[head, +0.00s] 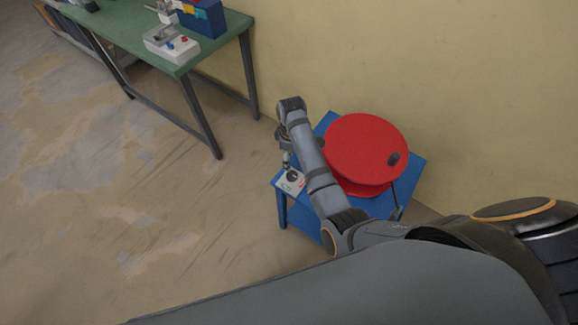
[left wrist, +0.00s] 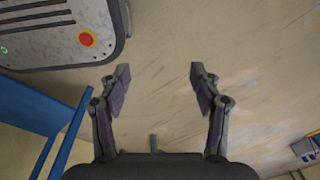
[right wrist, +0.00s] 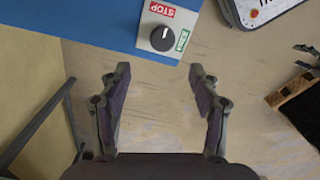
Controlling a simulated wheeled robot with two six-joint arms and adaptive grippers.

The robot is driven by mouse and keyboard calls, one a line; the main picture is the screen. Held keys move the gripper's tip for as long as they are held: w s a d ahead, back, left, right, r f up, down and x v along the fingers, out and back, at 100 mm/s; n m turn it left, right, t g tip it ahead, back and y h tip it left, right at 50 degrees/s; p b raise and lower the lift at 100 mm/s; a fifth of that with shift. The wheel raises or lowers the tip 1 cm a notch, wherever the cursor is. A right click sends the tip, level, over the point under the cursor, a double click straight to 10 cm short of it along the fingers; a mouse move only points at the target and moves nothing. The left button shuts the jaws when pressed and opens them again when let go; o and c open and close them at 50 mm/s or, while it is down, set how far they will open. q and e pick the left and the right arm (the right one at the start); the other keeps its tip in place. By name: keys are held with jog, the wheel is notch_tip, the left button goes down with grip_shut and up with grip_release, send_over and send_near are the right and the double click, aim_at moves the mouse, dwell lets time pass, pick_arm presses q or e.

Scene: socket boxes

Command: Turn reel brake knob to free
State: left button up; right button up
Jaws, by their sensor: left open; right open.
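The brake knob (right wrist: 163,37) is black with a white pointer line, on a small pale box (right wrist: 148,43) with a red STOP label and a green FREE label. The pointer appears turned toward the STOP side. In the head view the knob (head: 293,175) sits at the left edge of the blue stand, beside the red reel (head: 365,148). My right gripper (right wrist: 158,72) is open and empty; in its wrist view the box lies past the fingertips, not between them. My left gripper (left wrist: 158,72) is open and empty over the floor, outside the head view.
The blue stand (head: 408,185) stands by the yellow wall, with the red reel filling most of its top. A green table (head: 130,35) with a white device (head: 172,45) and a blue box (head: 205,18) is at upper left. The floor left of the stand is clear.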

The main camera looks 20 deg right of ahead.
aim_at(292, 175)
jog(key=f, duration=0.1)
jog(key=s+f, duration=0.1)
jog(key=f, duration=0.1)
jog(key=shift+s+d+f, duration=0.1)
jog(key=shift+f, duration=0.15)
jog(key=f, duration=0.5)
jog(key=shift+w+f+b, duration=0.15)
jog(key=shift+w+b, duration=0.15)
jog(key=shift+f, duration=0.65)
pick_arm(q)
jog(key=shift+s+f, duration=0.25)
jog(key=shift+f, duration=0.05)
jog(key=shift+s, duration=0.1)
pick_arm(e)
jog(key=shift+c, duration=1)
pick_arm(q)
jog(key=shift+s, duration=0.2)
pick_arm(e)
jog(key=shift+s, duration=0.1)
jog(key=c, duration=1)
